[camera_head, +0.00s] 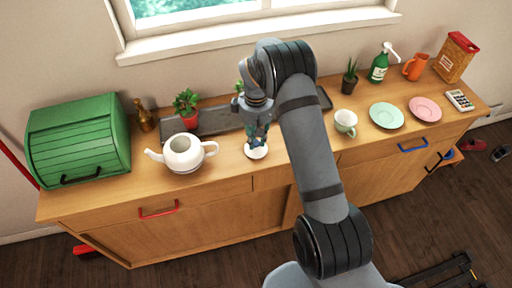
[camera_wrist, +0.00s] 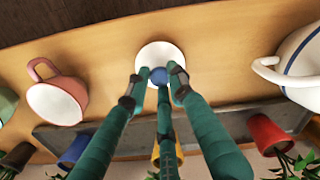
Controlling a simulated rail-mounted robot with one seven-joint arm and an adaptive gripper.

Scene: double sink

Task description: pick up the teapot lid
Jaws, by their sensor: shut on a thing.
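The teapot lid is a white disc (camera_wrist: 160,52) with a blue knob, below my gripper in the wrist view. It also shows as a small white disc (camera_head: 257,152) in the head view, at or just above the counter; I cannot tell if it touches. My gripper (camera_wrist: 160,78) has teal fingers closed around the knob. In the head view my gripper (camera_head: 257,139) points down over the lid. The white teapot (camera_head: 184,153) stands open-topped to the left of the lid. Part of the teapot (camera_wrist: 304,62) shows at the right of the wrist view.
A pink cup (camera_wrist: 55,98) lies left of the lid in the wrist view. A green bread box (camera_head: 78,138) stands at the left. A grey tray (camera_head: 215,122) and potted plant (camera_head: 186,105) are behind. A pale green cup (camera_head: 345,122) and plates (camera_head: 386,115) are right.

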